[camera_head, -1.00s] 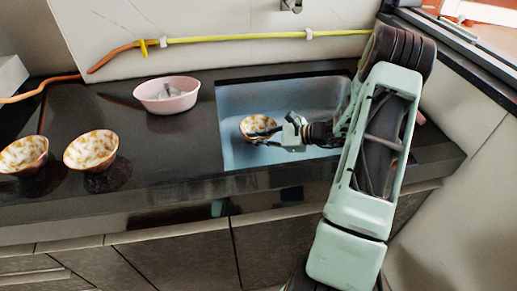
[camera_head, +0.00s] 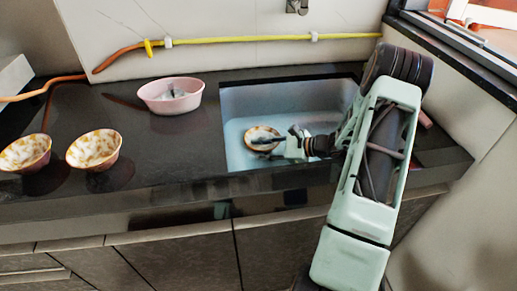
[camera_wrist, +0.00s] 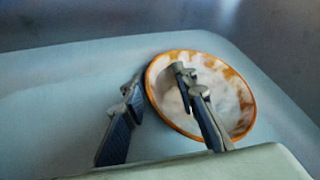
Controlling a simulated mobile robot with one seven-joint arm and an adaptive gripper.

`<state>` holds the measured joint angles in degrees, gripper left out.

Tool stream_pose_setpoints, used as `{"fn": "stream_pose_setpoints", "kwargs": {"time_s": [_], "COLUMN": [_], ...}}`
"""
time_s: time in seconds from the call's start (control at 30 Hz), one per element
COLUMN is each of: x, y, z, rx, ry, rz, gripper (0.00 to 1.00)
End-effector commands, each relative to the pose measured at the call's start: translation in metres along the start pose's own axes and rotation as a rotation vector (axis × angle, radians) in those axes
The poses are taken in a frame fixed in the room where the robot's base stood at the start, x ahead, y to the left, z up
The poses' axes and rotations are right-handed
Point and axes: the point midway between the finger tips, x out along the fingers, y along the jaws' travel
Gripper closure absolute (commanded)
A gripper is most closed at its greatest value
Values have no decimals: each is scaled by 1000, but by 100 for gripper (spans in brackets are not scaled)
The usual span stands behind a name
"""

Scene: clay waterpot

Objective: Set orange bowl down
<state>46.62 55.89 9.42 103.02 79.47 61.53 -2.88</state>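The orange bowl (camera_head: 259,133), white inside with an orange patterned rim, sits in the sink (camera_head: 240,105) and seems to rest on its floor. It also shows in the wrist view (camera_wrist: 228,95), with its opening facing up. My gripper (camera_head: 280,136) is down in the sink at the bowl's right in the head view. In the wrist view my gripper (camera_wrist: 155,78) has its fingers apart on both sides of the near rim. One finger is outside the bowl and the other is over its inside. A gap shows between the outer finger and the rim.
Two similar patterned bowls (camera_head: 94,149) (camera_head: 26,153) stand on the dark counter (camera_head: 190,145) at the left. A pink basin (camera_head: 171,97) holding something grey stands left of the sink. A yellow and orange hose (camera_head: 240,40) runs along the back wall.

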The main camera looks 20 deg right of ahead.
Motion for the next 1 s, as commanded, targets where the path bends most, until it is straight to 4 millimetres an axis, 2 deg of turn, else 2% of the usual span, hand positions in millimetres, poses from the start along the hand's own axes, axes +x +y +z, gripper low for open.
{"fn": "stream_pose_setpoints", "kwargs": {"time_s": [0.17, 0.5, 0.63, 1.0], "x": [-1, -56, -70, -76], "y": [-2, -2, -2, -1], "z": [3, 3, 3, 2], "rx": [0, 1, 0, 0], "ry": [0, 2, 1, 0], "rz": [0, -2, -1, 0], "gripper": [73, 73, 73, 73]}}
